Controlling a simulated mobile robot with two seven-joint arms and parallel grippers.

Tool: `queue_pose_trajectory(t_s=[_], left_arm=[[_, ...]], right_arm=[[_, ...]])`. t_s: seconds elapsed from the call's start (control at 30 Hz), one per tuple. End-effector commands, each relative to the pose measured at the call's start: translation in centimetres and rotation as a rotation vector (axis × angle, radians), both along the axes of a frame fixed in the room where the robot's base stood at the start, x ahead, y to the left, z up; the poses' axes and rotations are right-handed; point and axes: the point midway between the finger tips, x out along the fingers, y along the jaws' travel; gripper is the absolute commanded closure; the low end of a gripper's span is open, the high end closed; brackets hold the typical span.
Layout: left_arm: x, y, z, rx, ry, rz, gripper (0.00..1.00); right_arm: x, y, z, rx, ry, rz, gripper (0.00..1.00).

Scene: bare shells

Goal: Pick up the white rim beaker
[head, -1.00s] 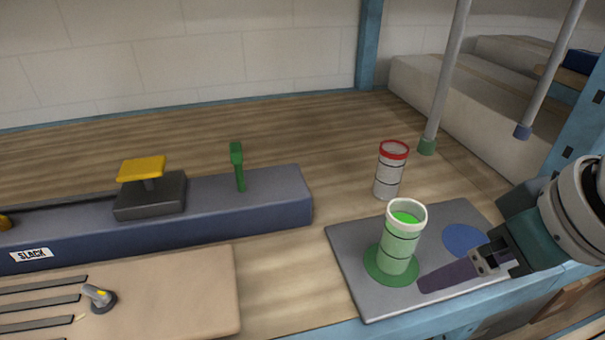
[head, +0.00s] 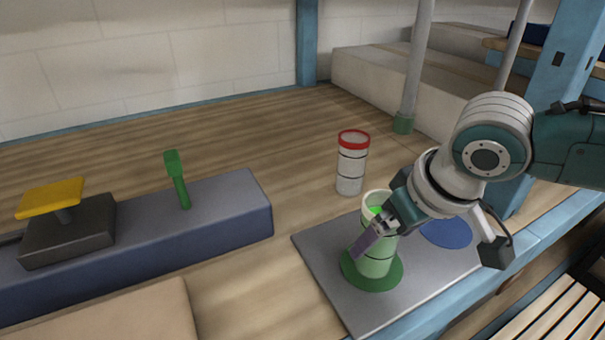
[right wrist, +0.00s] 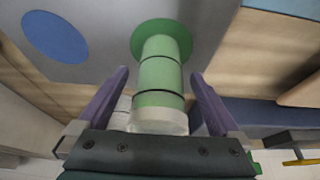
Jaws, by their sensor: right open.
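The white rim beaker (head: 376,262) is a clear cylinder with dark bands, a white rim and green contents. It stands upright on the green disc (head: 386,281) of the grey mat (head: 326,262). My right gripper (head: 362,246) is open at the beaker, and its hand hides part of the beaker's upper right side. In the right wrist view the beaker (right wrist: 160,75) lies between the two purple fingers of the gripper (right wrist: 158,82), with a gap on each side. My left gripper is out of view.
A red-rimmed beaker (head: 351,170) stands just behind the mat. A blue disc (head: 446,233) lies on the mat's right side. A blue-grey block with a green lever (head: 177,180) and a yellow-topped piece (head: 50,198) is at left.

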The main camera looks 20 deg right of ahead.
Motion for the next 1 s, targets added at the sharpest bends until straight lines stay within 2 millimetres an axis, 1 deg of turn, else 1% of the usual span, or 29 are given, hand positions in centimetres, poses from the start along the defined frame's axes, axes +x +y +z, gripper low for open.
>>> queue_pose_trajectory(t_s=[0.1,0.2,0.47,1.0], left_arm=[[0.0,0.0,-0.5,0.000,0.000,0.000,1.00],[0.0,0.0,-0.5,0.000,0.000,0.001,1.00],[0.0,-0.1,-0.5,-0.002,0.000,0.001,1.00],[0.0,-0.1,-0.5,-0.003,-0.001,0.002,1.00]], right_arm=[[0.7,0.1,-1.6,0.000,0.001,-0.001,0.00],[0.9,0.1,-2.2,0.001,0.000,0.000,0.00],[1.0,0.1,-2.3,0.000,0.000,0.001,0.00],[0.9,0.1,-2.3,0.000,0.000,0.001,0.61]])
